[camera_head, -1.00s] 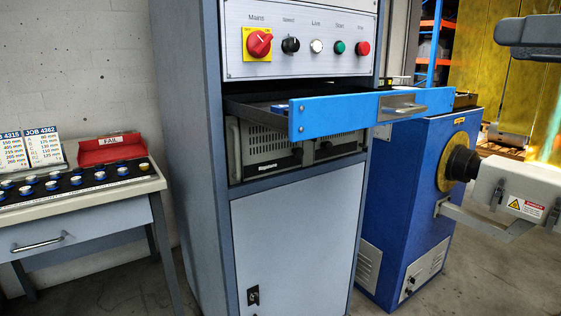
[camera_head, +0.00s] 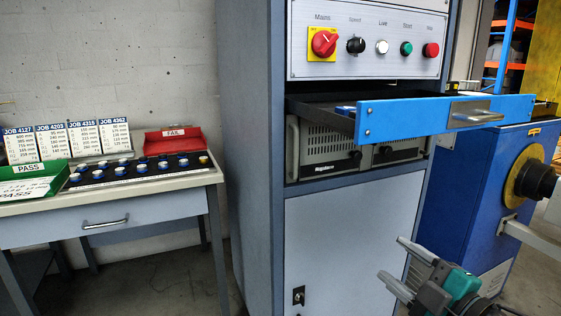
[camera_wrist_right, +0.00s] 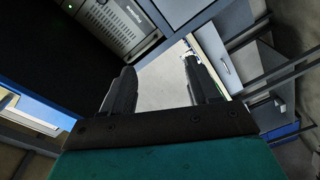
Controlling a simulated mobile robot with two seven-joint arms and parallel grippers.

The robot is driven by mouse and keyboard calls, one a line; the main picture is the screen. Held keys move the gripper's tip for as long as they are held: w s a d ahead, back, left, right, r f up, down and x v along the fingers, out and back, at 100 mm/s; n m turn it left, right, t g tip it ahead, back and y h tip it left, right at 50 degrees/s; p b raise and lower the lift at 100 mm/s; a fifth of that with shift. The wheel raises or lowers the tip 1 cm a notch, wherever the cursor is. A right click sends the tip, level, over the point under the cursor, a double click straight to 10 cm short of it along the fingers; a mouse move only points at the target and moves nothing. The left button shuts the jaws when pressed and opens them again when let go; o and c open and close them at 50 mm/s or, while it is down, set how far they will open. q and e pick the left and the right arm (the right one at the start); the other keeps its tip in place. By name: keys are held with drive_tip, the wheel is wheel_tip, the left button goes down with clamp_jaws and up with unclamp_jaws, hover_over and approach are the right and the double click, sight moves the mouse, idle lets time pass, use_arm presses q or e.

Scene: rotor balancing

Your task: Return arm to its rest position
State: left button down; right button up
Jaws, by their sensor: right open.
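My right gripper (camera_head: 408,272) shows at the bottom right of the head view, in front of the grey cabinet's lower door. Its two fingers are apart with nothing between them. In the right wrist view the open fingers (camera_wrist_right: 157,92) point toward the cabinet front and the floor, and no object is between them. My left gripper is not in view.
The blue-fronted drawer (camera_head: 410,117) stands pulled out of the grey cabinet (camera_head: 250,140), above my right gripper. A blue machine (camera_head: 480,190) stands right of the cabinet. A side table (camera_head: 45,232) with job cards, weights and red and green trays stands at left.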

drive_tip(key=s+a+f+m+g+h, duration=0.25)
drive_tip(key=s+f+m, duration=0.45)
drive_tip(key=f, duration=0.4)
drive_tip(key=s+a+f+m+g+h, duration=0.2)
drive_tip(key=s+a+f+m+g, duration=0.15)
drive_tip(key=s+f+m, duration=0.55)
use_arm(q)
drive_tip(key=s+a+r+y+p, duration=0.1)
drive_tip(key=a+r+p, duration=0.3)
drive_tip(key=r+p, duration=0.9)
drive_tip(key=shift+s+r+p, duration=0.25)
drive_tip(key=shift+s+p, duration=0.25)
drive_tip(key=shift+p, duration=3.05)
use_arm(e)
drive_tip(key=d+r+n+h, duration=0.1)
drive_tip(key=d+r, duration=0.2)
drive_tip(key=r, duration=0.7)
drive_tip(key=shift+s+d+r+t, duration=0.25)
drive_tip(key=shift+r+t, duration=0.05)
drive_tip(key=shift+r, duration=0.1)
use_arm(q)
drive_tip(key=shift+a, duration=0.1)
